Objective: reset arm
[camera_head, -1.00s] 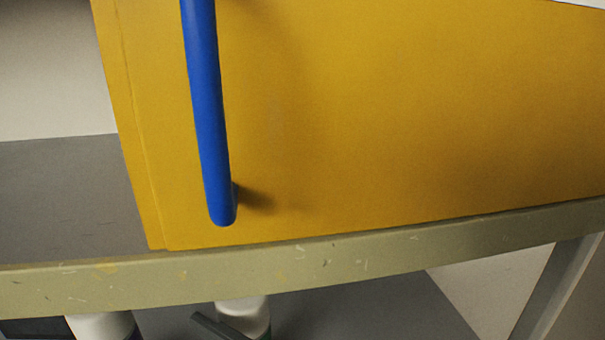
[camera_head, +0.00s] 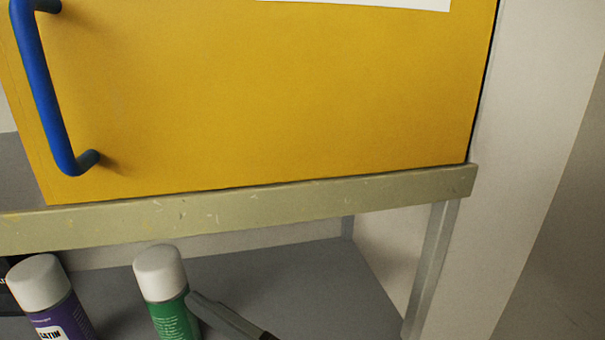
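My gripper and arm are not in view in the head camera. A yellow cabinet (camera_head: 270,95) with a blue bar handle (camera_head: 45,100) at its left fills the upper part of the picture. Its door face looks shut, and nothing touches the handle.
The cabinet stands on a worn beige shelf edge (camera_head: 240,217). On the grey lower shelf (camera_head: 300,285) are a purple can (camera_head: 62,318), a green can (camera_head: 170,310), both white-capped, and a dark grey elongated tool (camera_head: 225,318). A pale wall (camera_head: 540,120) is at the right.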

